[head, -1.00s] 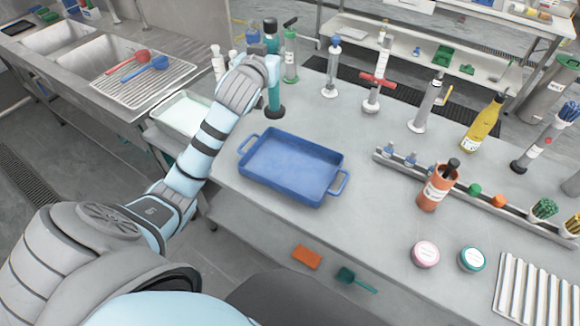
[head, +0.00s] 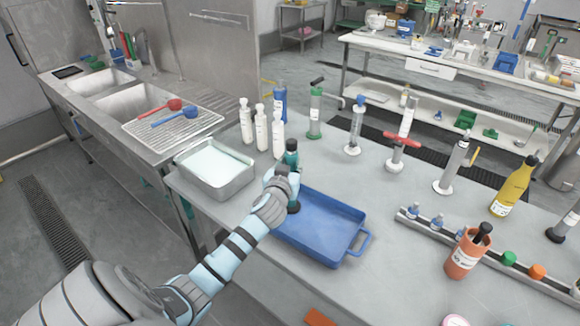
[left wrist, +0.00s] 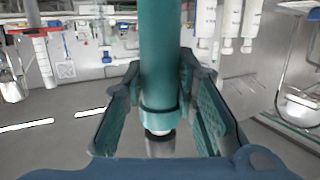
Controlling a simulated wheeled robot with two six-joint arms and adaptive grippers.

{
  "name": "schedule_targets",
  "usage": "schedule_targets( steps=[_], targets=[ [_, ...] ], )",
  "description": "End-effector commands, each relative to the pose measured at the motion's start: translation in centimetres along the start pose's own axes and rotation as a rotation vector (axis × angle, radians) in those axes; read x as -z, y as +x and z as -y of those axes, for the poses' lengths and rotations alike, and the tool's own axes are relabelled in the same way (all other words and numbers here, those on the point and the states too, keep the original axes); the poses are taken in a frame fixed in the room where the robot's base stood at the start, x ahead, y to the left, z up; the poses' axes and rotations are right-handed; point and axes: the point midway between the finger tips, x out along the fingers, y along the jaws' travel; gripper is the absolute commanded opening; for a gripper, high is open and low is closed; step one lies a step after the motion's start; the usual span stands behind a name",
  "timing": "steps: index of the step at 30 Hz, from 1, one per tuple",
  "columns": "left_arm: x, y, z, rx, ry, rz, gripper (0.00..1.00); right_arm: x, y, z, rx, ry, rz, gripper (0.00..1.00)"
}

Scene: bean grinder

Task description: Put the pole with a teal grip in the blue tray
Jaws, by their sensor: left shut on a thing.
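The pole with a teal grip (head: 291,158) is upright between the fingers of my left gripper (head: 284,176). The gripper is shut on its teal part, which fills the middle of the left wrist view (left wrist: 160,60), with a short pale, metallic part below it. Its dark foot (head: 293,207) shows at the back left corner of the blue tray (head: 333,256). I cannot tell whether the foot touches the tray or hangs above it. The tray looks empty; my gripper and forearm hide its left end. My right gripper is out of view.
A metal pan (head: 216,178) stands left of the tray. White bottles (head: 261,128) and a blue bottle (head: 280,103) stand behind. An orange cup (head: 467,255) is at right.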

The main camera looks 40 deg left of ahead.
Motion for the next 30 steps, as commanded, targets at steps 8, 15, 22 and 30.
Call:
schedule_targets(
  steps=[8, 15, 22, 30],
  targets=[
    [0.0, 0.0, 0.0, 0.002, -0.001, 0.005, 0.46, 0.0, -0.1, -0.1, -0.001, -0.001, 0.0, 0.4],
    [0.0, -0.1, 0.0, 0.002, -0.001, 0.005, 0.46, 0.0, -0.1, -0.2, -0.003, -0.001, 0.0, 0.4],
    [0.1, -2.9, 0.0, 0.0, 0.0, 0.004, 0.46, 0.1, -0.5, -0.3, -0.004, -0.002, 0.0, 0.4],
    [0.1, -9.9, 0.0, 0.0, -0.001, 0.006, 0.46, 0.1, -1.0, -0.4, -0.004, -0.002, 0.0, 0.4]
  ],
)
